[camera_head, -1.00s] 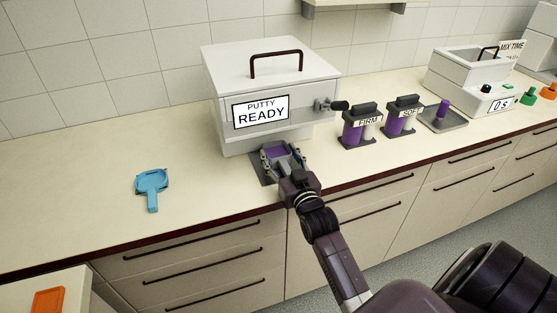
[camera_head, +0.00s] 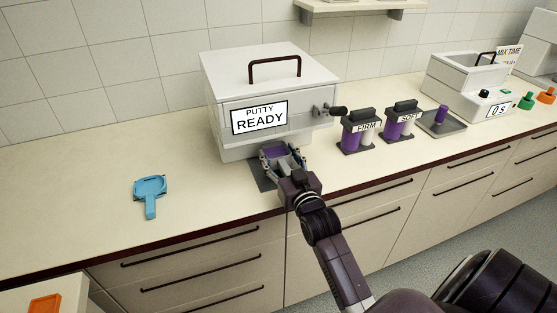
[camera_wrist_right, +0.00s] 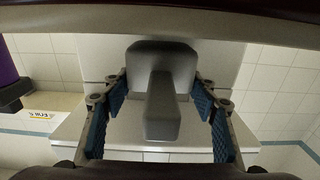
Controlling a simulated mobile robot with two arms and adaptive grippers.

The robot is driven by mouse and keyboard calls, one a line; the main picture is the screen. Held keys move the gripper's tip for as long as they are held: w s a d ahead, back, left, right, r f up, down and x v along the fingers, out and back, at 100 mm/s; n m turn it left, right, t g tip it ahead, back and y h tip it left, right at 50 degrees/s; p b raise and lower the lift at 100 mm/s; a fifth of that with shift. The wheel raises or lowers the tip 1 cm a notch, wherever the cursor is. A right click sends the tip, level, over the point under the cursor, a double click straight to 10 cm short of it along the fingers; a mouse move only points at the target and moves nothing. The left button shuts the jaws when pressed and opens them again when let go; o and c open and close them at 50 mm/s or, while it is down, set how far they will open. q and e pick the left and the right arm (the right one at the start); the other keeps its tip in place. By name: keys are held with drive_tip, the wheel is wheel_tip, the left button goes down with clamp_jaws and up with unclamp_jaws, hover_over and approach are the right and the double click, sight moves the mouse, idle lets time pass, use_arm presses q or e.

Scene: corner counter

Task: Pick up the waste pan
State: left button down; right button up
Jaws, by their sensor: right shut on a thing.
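The waste pan (camera_head: 279,159), grey with purple inside, is at the front of the putty box, above a dark grey mat (camera_head: 262,177). My right gripper (camera_head: 284,160) is shut on it, one finger at each side. In the right wrist view the grey pan (camera_wrist_right: 163,100) shows between the blue-padded fingers (camera_wrist_right: 161,85). The fingers hide part of the pan in the head view. It looks slightly raised off the mat, though the gap is hard to judge. My left gripper is not in view.
The white putty box (camera_head: 270,85) reading "PUTTY READY" stands close behind the gripper. Firm (camera_head: 360,131) and soft (camera_head: 401,121) dispensers stand to its right. A mixer (camera_head: 468,85) stands far right.

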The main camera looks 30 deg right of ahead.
drive_tip(key=shift+r, duration=2.4)
drive_tip(key=shift+s, duration=0.15)
drive_tip(key=v, duration=1.9)
drive_tip(key=shift+b, duration=0.35)
drive_tip(key=shift+s, duration=0.2)
